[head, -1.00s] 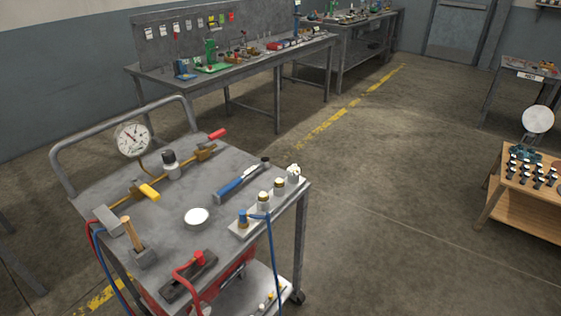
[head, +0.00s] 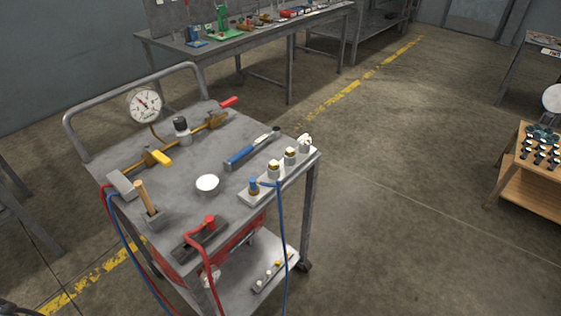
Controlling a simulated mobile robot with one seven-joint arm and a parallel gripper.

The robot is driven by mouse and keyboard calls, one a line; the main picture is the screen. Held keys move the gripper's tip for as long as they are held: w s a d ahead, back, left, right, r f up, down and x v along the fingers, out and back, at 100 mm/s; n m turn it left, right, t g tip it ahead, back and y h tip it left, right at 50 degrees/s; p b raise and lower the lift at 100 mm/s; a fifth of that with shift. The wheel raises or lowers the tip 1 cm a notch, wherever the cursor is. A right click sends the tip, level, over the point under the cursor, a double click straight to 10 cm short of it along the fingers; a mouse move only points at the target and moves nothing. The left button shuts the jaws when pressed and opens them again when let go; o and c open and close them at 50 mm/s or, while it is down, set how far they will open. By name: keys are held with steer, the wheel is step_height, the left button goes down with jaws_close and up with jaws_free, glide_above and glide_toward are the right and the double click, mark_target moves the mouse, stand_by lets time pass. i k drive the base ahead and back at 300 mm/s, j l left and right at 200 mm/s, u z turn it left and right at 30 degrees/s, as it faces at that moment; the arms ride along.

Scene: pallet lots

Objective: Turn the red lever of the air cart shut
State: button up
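The grey air cart (head: 222,178) stands at the left of the head view, with a tubular handle at its back left. The red lever (head: 229,102) sticks out up and to the right from the far end of a brass pipe on the cart top. A yellow lever (head: 161,158) sits nearer along the same pipe. A round pressure gauge (head: 144,105) stands above the pipe; its reading is too small to tell. My gripper is not in view.
On the cart top are a blue-handled tool (head: 251,149), a white round dish (head: 207,184), a wooden-handled hammer (head: 147,204) and a fitting block. Red and blue hoses hang over the cart's edges. A workbench (head: 250,42) stands behind. Floor to the right is clear up to a wooden table (head: 530,196).

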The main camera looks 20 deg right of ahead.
mark_target(227, 103)
steer(key=i+l, duration=0.2)
steer(key=l, duration=0.15)
steer(key=i+l, duration=0.15)
steer(key=l, duration=0.2)
steer(key=i+l, duration=0.2)
steer(key=l, duration=0.15)
steer(key=i+l, duration=0.2)
steer(key=l, duration=0.15)
steer(key=l+u, duration=0.1)
steer(key=u, duration=0.3)
steer(key=i+l+u, duration=0.1)
steer(key=u, duration=0.35)
steer(key=l+u, duration=0.2)
steer(key=u, duration=0.2)
steer(key=i, duration=0.5)
